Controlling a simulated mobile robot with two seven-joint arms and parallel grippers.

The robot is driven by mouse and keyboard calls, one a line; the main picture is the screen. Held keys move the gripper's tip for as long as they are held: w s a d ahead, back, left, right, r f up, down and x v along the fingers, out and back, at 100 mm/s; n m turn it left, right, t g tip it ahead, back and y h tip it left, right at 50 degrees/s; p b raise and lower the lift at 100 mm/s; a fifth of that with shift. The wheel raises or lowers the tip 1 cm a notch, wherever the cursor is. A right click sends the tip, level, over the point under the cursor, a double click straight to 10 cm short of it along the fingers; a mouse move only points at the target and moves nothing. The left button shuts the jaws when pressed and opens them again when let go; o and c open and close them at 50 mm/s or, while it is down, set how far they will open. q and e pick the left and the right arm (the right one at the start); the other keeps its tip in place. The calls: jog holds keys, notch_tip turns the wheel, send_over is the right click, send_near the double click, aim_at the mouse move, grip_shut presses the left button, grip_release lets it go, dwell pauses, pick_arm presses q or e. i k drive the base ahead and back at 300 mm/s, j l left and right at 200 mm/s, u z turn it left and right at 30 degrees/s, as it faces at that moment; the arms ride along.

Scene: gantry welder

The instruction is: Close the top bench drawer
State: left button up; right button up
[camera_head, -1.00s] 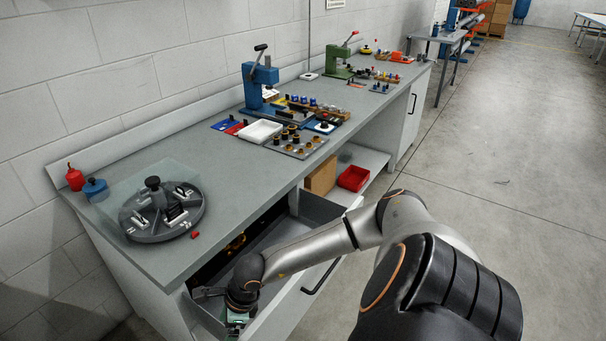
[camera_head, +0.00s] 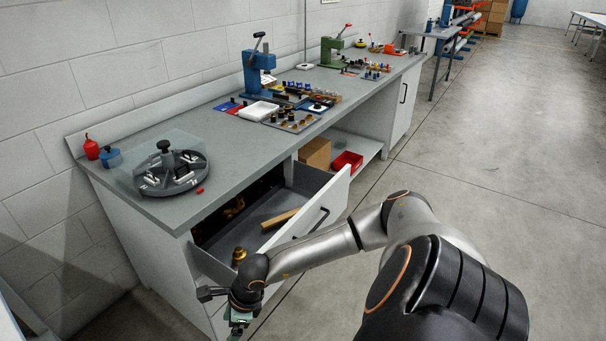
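The top bench drawer (camera_head: 247,221) stands pulled out from under the grey bench top, with its inside showing. Its white front panel (camera_head: 335,197) carries a dark bar handle (camera_head: 320,218). A wooden strip (camera_head: 281,217) and a brass-coloured piece (camera_head: 239,254) show at the drawer. My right gripper (camera_head: 238,325) hangs low at the drawer's near end, by the near end of the front panel. My wrist hides part of that end, and I cannot tell whether the gripper touches the drawer. Its fingers are too hidden to read. My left gripper is out of view.
The bench top (camera_head: 225,150) holds a round grey fixture (camera_head: 170,170), a blue press (camera_head: 258,72), a green press (camera_head: 332,50) and small parts. A cardboard box (camera_head: 316,153) and a red bin (camera_head: 347,161) sit on the shelf beyond the drawer. Floor on the right is clear.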

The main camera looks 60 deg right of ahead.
aim_at(321, 196)
jog(key=k+j, duration=0.2)
jog(key=l+z, duration=0.2)
jog(key=l, duration=0.6)
jog(key=i+l+z, duration=0.2)
jog(key=l, duration=0.6)
jog(key=k+l, duration=0.05)
jog(key=k, duration=0.05)
